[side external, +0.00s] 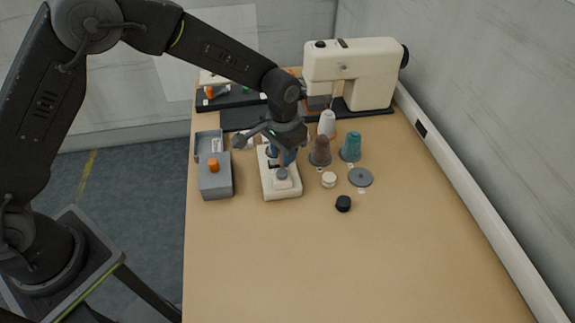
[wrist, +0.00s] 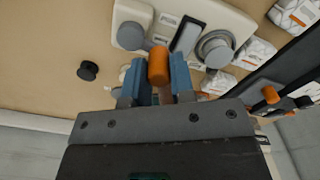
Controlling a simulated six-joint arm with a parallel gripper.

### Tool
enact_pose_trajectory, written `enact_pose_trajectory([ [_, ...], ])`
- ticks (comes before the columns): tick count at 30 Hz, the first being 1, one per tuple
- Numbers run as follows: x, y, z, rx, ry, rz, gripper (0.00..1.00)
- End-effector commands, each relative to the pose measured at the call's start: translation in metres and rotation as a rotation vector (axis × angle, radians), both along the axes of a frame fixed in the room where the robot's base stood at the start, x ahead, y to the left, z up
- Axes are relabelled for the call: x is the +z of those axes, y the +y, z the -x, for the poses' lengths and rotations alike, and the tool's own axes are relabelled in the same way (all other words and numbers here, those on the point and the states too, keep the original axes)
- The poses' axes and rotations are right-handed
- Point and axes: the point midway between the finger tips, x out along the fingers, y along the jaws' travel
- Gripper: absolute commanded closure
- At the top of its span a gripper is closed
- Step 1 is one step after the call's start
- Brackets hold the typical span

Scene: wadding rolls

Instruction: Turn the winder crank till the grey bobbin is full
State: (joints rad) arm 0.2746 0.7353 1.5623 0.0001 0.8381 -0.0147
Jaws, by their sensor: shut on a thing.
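The cream winder (side external: 268,187) stands on the table, left of the thread cones. In the wrist view the winder (wrist: 236,20) shows a round grey crank hub (wrist: 130,36), with a short grey arm reaching to an upright orange crank handle (wrist: 158,66). My gripper (wrist: 162,82) has its blue fingers on both sides of this handle and is shut on it. A grey round bobbin (wrist: 215,50) sits at the winder's other end, beside a dark slot; how full it is I cannot tell. In the side view my gripper (side external: 283,157) covers the winder's far half.
A grey box (side external: 215,184) with an orange knob stands close left of the winder. Right of it are a brown cone (side external: 320,152), a teal cone (side external: 351,147), a grey disc (side external: 360,177) and a black knob (side external: 343,203). A sewing machine (side external: 350,70) stands behind. The near table is clear.

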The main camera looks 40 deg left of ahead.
Motion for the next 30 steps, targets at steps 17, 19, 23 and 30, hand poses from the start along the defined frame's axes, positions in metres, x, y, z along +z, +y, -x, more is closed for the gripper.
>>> enact_pose_trajectory([
  [17,-0.002,-0.021,0.000,-0.005,0.013,-0.002,0.90],
  [19,-0.002,-0.026,0.001,-0.006,0.014,-0.003,0.90],
  [23,-0.003,-0.029,0.002,-0.002,0.014,-0.004,0.90],
  [30,-0.003,-0.030,0.003,-0.003,0.015,-0.005,0.90],
])
